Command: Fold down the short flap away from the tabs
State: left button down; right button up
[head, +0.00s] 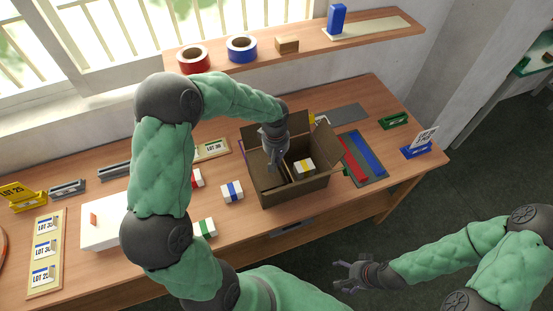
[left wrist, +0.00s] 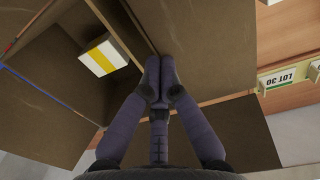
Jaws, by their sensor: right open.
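An open brown cardboard box (head: 291,193) stands on the table, its flaps up or spread. A white carton with a yellow band (head: 304,166) lies inside; it also shows in the left wrist view (left wrist: 103,55). My left gripper (head: 271,165) reaches down over the box's left half. In the left wrist view its fingertips (left wrist: 160,80) are together against a brown cardboard panel (left wrist: 190,40); whether they press on it I cannot tell. The arm hides part of the box's back. My right gripper (head: 347,276) is open and empty, away from the box at the lower right.
Cartons with blue (head: 232,191) and green (head: 204,228) bands stand left of the box. A grey mat with red and blue strips (head: 376,168) lies close to its right. A shelf with tape rolls (head: 242,48) runs behind. A LOT 30 label (left wrist: 288,77) lies near the box.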

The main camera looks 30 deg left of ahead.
pick_arm(q)
jog(key=shift+s+d+f, duration=0.1)
jog(key=shift+f, duration=0.3)
jog(key=shift+s, duration=0.1)
jog(key=shift+s+d+f, duration=0.1)
notch_tip(320, 180, up, 15)
jog(key=p, duration=0.4)
jog(key=shift+w, duration=0.2)
dwell(0.3)
dwell(0.4)
